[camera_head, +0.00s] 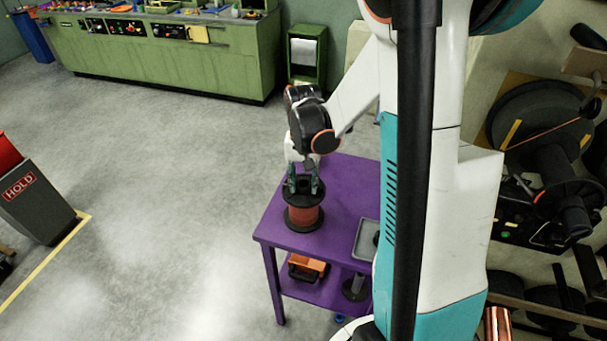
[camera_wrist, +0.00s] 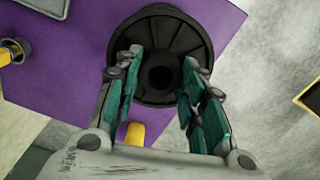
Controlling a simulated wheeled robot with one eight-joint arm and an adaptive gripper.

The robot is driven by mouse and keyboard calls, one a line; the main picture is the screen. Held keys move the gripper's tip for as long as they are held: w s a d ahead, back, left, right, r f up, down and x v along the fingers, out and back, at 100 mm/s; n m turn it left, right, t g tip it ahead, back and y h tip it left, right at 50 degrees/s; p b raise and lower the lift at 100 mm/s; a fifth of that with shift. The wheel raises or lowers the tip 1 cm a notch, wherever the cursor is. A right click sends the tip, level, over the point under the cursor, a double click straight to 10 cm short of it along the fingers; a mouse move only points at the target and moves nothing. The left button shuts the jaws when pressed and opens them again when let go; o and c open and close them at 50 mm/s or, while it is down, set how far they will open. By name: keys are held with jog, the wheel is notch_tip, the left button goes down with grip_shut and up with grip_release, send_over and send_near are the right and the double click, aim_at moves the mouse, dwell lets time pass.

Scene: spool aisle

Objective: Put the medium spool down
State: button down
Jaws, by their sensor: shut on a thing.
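The medium spool (camera_head: 303,216) has black flanges and a reddish-brown winding. It is upright at the left side of the purple table (camera_head: 345,190), and its lower flange appears to be on or just above the tabletop; I cannot tell which. My gripper (camera_head: 303,182) points down at the spool's top. In the wrist view the spool's black top flange (camera_wrist: 185,33) and dark centre hole show between and beyond the teal-padded fingers of my gripper (camera_wrist: 158,80). The fingers are shut on the spool. Its underside is hidden.
A grey tray (camera_head: 365,240) lies on the table to the right of the spool. An orange item (camera_head: 308,264) sits on the lower shelf. Green cabinets (camera_head: 170,50) stand at the back. A grey HOLD bin (camera_head: 35,200) stands at left. Floor between is clear.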

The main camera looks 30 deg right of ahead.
jog(key=shift+s, duration=0.1)
jog(key=c, duration=1)
grip_release()
jog(key=shift+f, duration=0.15)
jog(key=shift+c, duration=0.2)
notch_tip(320, 180, up, 12)
jog(key=p, duration=0.2)
jog(key=shift+a, duration=0.15)
